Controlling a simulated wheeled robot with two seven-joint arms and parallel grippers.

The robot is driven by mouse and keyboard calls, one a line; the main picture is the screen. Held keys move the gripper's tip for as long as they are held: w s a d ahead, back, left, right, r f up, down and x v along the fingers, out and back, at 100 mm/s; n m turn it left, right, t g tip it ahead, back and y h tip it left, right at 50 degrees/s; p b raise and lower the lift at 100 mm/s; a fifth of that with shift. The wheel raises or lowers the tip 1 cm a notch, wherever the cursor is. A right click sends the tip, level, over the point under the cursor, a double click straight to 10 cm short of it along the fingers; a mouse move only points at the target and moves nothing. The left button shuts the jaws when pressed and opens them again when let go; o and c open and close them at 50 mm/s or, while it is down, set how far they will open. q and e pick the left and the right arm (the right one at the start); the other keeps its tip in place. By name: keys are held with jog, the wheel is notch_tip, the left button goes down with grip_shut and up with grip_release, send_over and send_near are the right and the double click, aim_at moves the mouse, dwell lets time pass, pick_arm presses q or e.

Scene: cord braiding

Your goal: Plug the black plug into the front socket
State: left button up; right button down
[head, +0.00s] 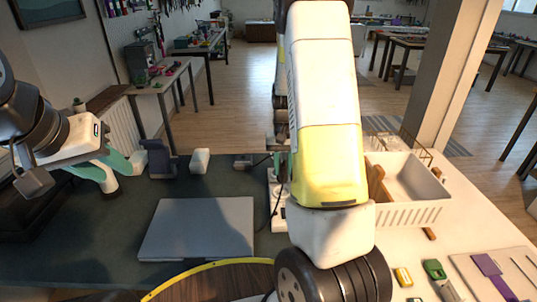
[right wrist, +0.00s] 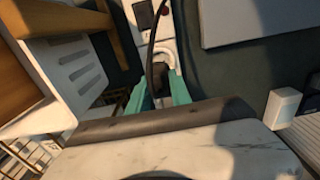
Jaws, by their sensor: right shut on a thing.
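The black plug (right wrist: 160,72) sits between the teal fingers of my right gripper (right wrist: 162,90) in the right wrist view, which is shut on it. A black cord (right wrist: 151,45) rises from the plug. The white power strip (right wrist: 166,48) is right behind the plug; I cannot tell whether the plug touches or enters a socket. In the head view my right arm hides most of the strip (head: 277,212) and the plug. My left gripper (head: 121,170) is open at the far left, above the table's back left edge and away from the strip.
A closed grey laptop-like slab (head: 198,228) lies left of the strip. A white block (head: 200,161) and a dark grey object (head: 159,158) stand behind it. A white crate (head: 412,190) stands right. Small tools lie at the front right. Dark mat left of the slab is free.

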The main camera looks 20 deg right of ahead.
aim_at(282, 182)
jog(key=shift+f, duration=2.4)
jog(key=shift+f, duration=0.7)
jog(key=c, duration=1.1)
grip_release()
